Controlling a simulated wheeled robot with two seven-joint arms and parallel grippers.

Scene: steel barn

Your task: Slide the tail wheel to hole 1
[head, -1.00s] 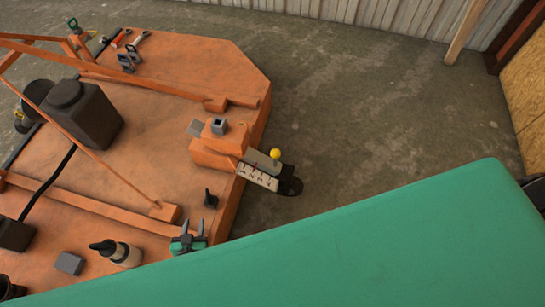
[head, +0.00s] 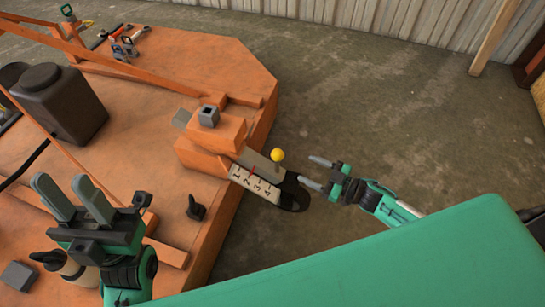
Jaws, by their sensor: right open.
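The tail wheel bracket (head: 212,150) is an orange block at the right edge of the orange deck. A grey bar (head: 262,162) runs out from it, with a yellow ball knob (head: 278,155) beside it. The dark wheel (head: 295,195) shows partly below the bar's end. My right gripper (head: 313,171) is open and empty, right of the knob and apart from it. My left gripper (head: 61,180) is open and empty above the deck at left.
A black tank (head: 60,103) and orange frame bars stand on the deck (head: 155,115). Several hand tools lie at its far left. A black peg (head: 196,207) and a grey block (head: 20,276) are nearer. Concrete floor (head: 370,110) right of the deck is clear.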

